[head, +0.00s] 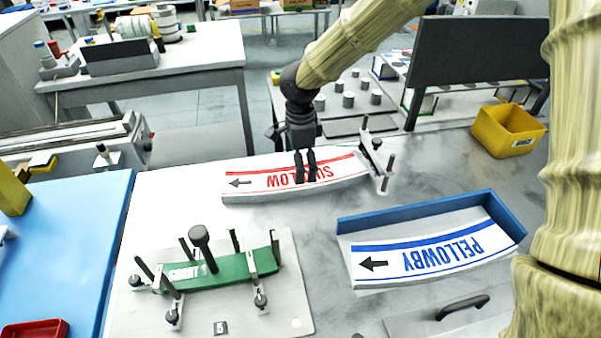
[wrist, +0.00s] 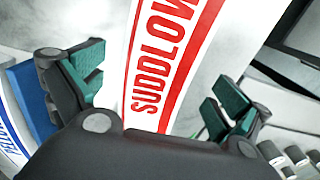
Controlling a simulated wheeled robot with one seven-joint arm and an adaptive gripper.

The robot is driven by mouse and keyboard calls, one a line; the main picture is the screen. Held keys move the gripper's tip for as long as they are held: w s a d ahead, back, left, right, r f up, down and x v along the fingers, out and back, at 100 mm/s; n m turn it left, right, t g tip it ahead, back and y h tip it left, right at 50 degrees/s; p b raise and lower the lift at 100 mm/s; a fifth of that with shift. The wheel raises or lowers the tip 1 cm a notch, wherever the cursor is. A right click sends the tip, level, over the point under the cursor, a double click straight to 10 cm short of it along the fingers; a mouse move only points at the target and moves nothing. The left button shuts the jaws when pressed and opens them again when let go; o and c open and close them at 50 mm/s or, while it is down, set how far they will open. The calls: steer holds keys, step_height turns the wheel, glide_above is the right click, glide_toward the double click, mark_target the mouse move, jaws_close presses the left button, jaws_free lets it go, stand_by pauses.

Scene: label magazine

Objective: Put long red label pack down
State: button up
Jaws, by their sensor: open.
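The long red label pack (head: 247,184) is a white, slightly curved pack with red stripes, a black arrow and red lettering. It lies at the back of the grey work table, its right end by a small metal fixture with posts (head: 377,158). My gripper (head: 305,178) is over the pack's middle and hides part of its lettering. In the wrist view the pack (wrist: 165,70) runs between the two spread green-padded fingers, with gaps on both sides. My gripper is open and holds nothing. I cannot tell the exact height of the fingertips above the pack.
A blue-lettered pack (head: 430,258) lies in a blue-walled tray (head: 420,211) at right. A green pack (head: 205,273) sits in a clamp plate (head: 285,300) at front left. A yellow bin (head: 507,130) stands at back right. Bare table lies between the fixtures.

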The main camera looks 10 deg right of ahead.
step_height(320, 180, up, 8)
stand_by(0.4)
steer(key=shift+d, duration=0.1)
